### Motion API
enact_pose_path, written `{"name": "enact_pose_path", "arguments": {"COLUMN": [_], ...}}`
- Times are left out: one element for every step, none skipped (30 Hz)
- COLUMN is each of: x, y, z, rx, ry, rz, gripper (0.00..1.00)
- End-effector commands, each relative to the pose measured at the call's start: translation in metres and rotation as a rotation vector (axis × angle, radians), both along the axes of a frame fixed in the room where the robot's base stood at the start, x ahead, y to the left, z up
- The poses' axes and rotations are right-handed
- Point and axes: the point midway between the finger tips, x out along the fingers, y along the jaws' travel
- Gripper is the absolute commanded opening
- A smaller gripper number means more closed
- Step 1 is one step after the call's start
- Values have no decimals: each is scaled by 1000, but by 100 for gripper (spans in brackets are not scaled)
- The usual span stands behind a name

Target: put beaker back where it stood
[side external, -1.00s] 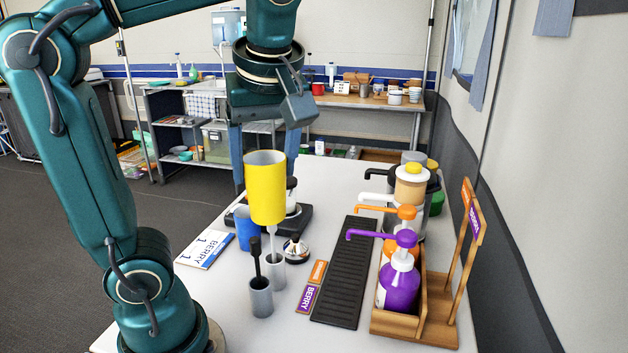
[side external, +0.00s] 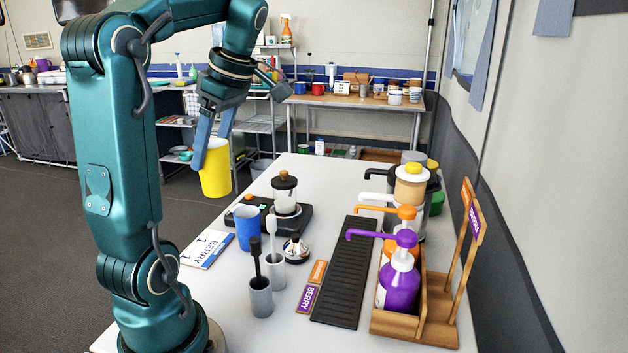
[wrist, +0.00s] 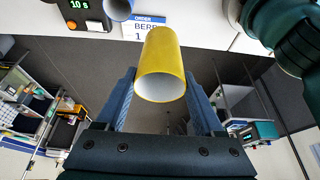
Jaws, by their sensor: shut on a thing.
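A yellow beaker (side external: 215,172) is held in the air by my gripper (side external: 213,150), to the left of the white table's edge. In the wrist view the yellow beaker (wrist: 161,68) sits between the two blue fingers (wrist: 160,95), its white inside showing. A card reading BERRY 1 (side external: 206,249) lies left of the blue beaker.
A black drip tray (side external: 345,275) and a wooden rack with pump bottles (side external: 400,285) fill the right. The dark floor (side external: 55,230) lies beyond the table's left edge.

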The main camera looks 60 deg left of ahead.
Motion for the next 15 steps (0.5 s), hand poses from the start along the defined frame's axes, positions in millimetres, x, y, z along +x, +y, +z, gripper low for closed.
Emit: {"name": "enact_pose_path", "arguments": {"x": [0,0,0,0,0,-1,-1,-1,-1,-1,-1,-1,-1,-1,-1], "y": [-1,-1,-1,-1,-1,-1,-1,-1,-1,-1,-2,-2,-2,-2,-2], "z": [-5,-7,-11,-14,-17,-20,-27,-32,-39,-44,-48,-58,-64,-69,-76], "rx": [-1,-1,-2,-1,-1,-2,-3,-3,-3,-3,-4,-5,-5,-5,-5], "ry": [1,1,2,1,1,0,3,3,3,3,3,5,5,5,4], "rz": [-1,-2,-3,-3,-3,-3,-3,-3,-3,-5,-3,-4,-5,-4,-5], "gripper": [3,3,3,3,3,3,3,3,3,3,3,3,3,3,3]}}
